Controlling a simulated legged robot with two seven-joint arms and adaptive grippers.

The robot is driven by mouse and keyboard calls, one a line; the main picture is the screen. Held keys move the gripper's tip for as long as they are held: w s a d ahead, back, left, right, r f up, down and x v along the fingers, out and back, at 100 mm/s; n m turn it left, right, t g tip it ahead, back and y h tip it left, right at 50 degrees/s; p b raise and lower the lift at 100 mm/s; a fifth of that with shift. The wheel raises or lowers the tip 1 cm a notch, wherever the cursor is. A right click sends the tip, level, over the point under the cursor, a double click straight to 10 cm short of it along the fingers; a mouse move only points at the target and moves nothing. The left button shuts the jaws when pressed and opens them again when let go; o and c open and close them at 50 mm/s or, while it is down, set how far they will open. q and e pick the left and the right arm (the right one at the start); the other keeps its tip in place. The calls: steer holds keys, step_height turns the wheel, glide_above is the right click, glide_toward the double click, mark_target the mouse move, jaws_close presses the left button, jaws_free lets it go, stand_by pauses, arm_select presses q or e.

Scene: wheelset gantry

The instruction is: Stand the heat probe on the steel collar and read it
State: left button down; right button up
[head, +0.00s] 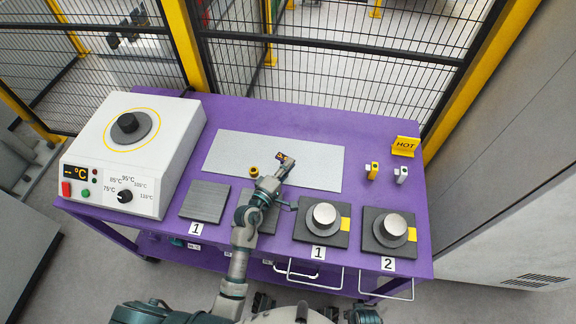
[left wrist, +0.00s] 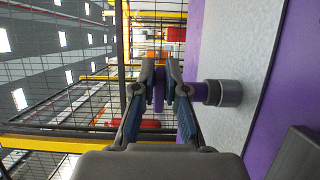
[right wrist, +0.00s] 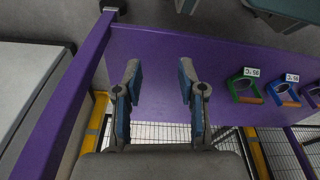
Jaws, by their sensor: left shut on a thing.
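Two steel cylinders, one on the middle plate (head: 323,214) and one on the right plate (head: 395,225), sit on dark rings. A dark round piece (head: 128,123) is on the heater top. I cannot tell which is the steel collar. My right gripper (right wrist: 160,82) is open and empty.
The white heater (head: 115,150) with dial and display stands at the left. A bare dark plate (head: 204,203) is at the front left. A yellow HOT sign (head: 405,146) stands at the right. Mesh fencing (head: 350,80) is behind.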

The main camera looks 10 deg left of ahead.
arm_select(q)
steer(key=c, duration=1.2)
jaws_free()
steer(key=shift+f, duration=0.1)
steer(key=v, duration=1.1)
steer(key=shift+s, duration=0.1)
steer(key=shift+s+a, duration=0.2)
steer(key=shift+s, duration=0.2)
arm_select(e)
steer(key=shift+w, duration=0.1)
steer(key=shift+s+f, duration=0.2)
